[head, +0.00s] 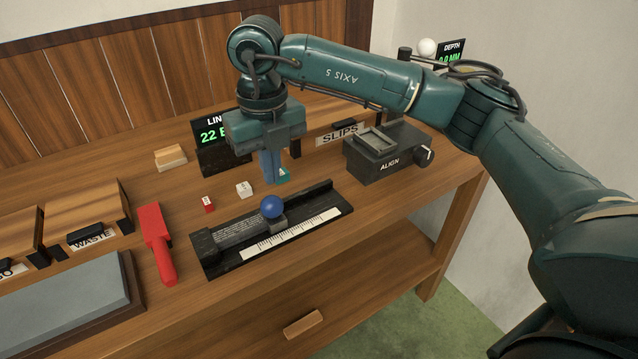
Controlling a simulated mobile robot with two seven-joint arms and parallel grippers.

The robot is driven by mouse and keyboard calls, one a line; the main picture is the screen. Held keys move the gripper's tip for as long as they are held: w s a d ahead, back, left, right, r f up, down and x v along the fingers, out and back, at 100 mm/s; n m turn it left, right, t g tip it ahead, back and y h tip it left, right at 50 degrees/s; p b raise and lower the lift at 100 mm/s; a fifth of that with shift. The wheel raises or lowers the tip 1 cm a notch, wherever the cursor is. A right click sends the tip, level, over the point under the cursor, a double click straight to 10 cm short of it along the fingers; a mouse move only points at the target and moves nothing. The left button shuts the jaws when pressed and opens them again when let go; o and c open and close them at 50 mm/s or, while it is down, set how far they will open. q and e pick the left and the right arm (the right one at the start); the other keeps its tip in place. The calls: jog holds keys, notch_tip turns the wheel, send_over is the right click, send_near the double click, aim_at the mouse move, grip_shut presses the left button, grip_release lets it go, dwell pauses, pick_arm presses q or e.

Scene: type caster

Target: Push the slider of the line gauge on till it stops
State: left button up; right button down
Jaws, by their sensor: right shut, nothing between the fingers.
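The line gauge (215,261) is a long black block with a white ruler scale (290,234) along its front, lying at an angle near the table's front edge. Its slider carries a blue ball knob (272,207) and sits around the middle of the gauge. A dark bar with fine lettering lies in the channel to the left of the slider. My right gripper (271,172) points down just behind the gauge, above and behind the blue knob. Its blue fingers are shut with nothing between them. I cannot tell its exact gap to the knob. My left gripper is out of view.
Small red (208,204), white (244,189) and teal (284,175) blocks lie behind the gauge. A red-handled tool (156,243) lies to its left, and the black ALIGN device (385,154) stands to the right. A display (214,135) stands behind.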

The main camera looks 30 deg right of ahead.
notch_tip(320, 180, up, 7)
jog(key=p, duration=0.4)
jog(key=shift+f, duration=0.2)
dwell(0.7)
